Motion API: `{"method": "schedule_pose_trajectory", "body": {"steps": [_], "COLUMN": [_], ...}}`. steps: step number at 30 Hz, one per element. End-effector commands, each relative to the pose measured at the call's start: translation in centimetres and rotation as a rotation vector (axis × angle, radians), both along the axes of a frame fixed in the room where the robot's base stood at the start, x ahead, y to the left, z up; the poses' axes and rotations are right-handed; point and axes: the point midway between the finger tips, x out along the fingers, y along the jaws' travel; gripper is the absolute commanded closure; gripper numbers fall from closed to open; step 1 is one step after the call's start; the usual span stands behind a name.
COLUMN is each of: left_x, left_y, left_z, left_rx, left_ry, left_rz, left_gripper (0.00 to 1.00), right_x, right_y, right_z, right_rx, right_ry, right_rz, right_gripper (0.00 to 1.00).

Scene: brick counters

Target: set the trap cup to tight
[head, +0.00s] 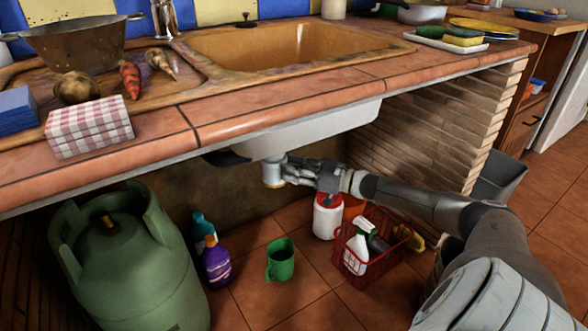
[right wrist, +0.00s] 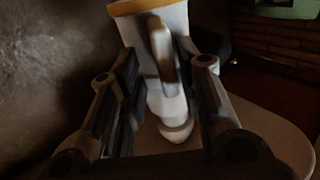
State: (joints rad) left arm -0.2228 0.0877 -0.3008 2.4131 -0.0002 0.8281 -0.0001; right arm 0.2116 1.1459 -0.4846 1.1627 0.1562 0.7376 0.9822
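The white trap cup (head: 273,172) hangs under the sink's white underside, at the lower end of the drain fitting. In the right wrist view the pale trap (right wrist: 168,100) stands between my fingers, with a lighter rounded bottom end and a yellowish band at the top. My right gripper (head: 292,171) reaches in from the right beneath the sink, close to the cup. In the right wrist view its two fingers (right wrist: 165,95) are spread on either side of the trap, with a narrow gap visible on the left. Firm contact is not clear. My left gripper is out of view.
Below stand a green gas bottle (head: 130,265), a purple spray bottle (head: 216,264), a green mug (head: 280,260), a white red-topped container (head: 327,218) and a red basket (head: 372,255) of bottles. The counter edge (head: 250,120) overhangs my arm; a brick wall (head: 440,120) stands right.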

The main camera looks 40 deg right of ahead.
Motion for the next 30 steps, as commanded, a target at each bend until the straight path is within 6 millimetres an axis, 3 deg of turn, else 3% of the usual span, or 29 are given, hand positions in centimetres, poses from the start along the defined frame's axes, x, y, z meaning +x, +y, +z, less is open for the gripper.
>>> {"method": "schedule_pose_trajectory", "body": {"steps": [8,30], "left_x": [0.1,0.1], "left_y": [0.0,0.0], "left_z": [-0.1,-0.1], "left_rx": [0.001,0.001], "left_ry": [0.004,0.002], "left_rz": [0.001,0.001], "left_gripper": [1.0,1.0], "right_x": [-0.6,-8.5], "right_y": [-0.3,-4.0], "right_z": [-0.2,-0.3], "right_rx": [-0.001,-0.002], "right_ry": [0.005,0.007], "right_rz": [-0.001,0.003], "right_gripper": [0.68,0.68]}}
